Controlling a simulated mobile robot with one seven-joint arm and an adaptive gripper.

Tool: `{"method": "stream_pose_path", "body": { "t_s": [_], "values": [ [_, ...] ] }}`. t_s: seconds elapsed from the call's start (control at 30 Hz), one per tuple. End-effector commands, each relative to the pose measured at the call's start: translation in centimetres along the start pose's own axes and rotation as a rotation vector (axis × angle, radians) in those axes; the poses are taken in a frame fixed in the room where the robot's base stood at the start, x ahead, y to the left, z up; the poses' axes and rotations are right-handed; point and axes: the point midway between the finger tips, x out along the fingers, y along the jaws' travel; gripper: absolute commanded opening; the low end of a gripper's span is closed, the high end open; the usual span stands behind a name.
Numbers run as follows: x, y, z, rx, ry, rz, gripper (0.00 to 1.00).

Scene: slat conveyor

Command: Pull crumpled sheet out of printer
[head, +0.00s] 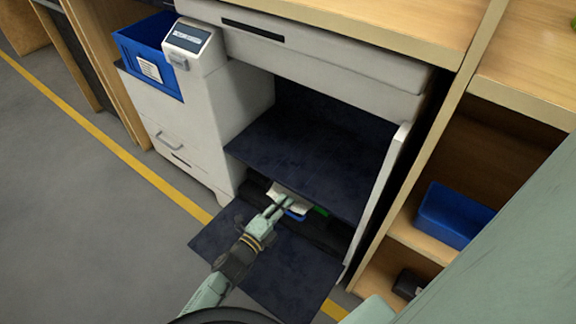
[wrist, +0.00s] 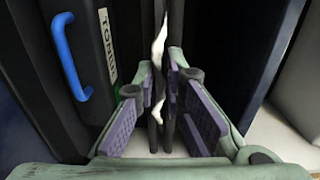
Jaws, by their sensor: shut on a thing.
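The printer (head: 215,120) is a large light-grey machine with its front bay open. A crumpled white sheet (head: 288,190) shows in the low slot under the dark upper panel. In the wrist view the sheet (wrist: 160,42) is a narrow ragged white strip standing between dark parts. My gripper (head: 280,203) reaches into this slot. Its purple-padded fingers (wrist: 161,80) are closed on the sheet, with white paper showing between and above the tips. Much of the sheet is hidden by the fingers and the machine.
A dark flap (head: 275,268) lies lowered below my gripper. Beside the sheet are a blue handle (wrist: 70,57), a toner label (wrist: 107,46) and a green part (head: 320,211). The dark panel (head: 300,150) overhangs the slot. A blue bin (head: 455,217) sits on the right shelf. Floor at left is clear.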

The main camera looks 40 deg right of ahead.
Motion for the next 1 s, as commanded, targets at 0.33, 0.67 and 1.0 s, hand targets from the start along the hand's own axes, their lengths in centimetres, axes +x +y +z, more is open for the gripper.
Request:
{"method": "stream_pose_path", "body": {
  "t_s": [0.33, 0.67, 1.0],
  "values": [
    [-3.0, 0.1, 0.1, 0.000, -0.002, 0.005, 0.00],
    [-5.6, 0.1, 0.1, 0.001, -0.003, 0.005, 0.00],
    [-8.3, 0.1, 0.1, 0.001, -0.002, 0.004, 0.00]
  ]
}}
